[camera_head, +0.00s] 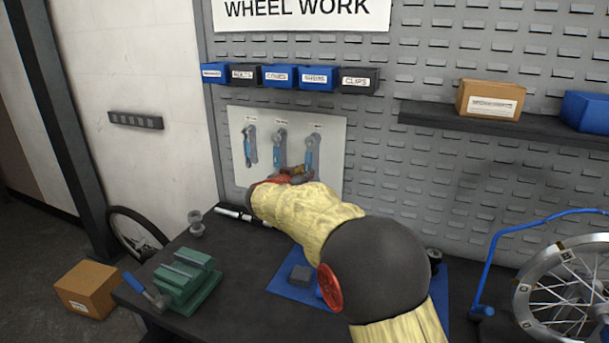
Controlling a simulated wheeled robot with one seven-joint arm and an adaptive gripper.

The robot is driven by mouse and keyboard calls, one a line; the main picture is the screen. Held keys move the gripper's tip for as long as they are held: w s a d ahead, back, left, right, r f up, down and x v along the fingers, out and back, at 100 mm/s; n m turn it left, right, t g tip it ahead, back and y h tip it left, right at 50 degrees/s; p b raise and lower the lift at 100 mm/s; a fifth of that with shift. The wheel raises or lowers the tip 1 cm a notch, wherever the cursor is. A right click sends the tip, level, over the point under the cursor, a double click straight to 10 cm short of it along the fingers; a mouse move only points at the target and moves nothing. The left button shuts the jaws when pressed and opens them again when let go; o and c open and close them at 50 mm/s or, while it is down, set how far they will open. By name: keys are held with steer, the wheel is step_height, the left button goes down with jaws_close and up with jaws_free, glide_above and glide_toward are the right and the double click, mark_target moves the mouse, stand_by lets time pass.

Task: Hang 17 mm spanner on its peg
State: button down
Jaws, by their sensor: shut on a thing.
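A pale tool board (335,175) on the pegboard wall has three labelled places with grey spanner shapes. Another blue-handled spanner (309,155) shows at the right place. The middle place shows a grey spanner shape (281,148), its lower part close to my gripper. The size labels are too small to read. My gripper (292,172) is at the board's lower middle, below the middle and right places, shut on a spanner. My wrist and arm hide most of the grip, and I cannot tell whether the spanner touches its peg.
A dark bench (215,255) below holds a green vise (188,278), a blue mat (285,291) and a white-tipped rod (238,213). Small bins (277,76) line the wall above the board. A shelf (480,124) with boxes and a wheel stand (490,270) are at right.

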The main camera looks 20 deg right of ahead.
steer(key=c, duration=1.6)
jaws_free()
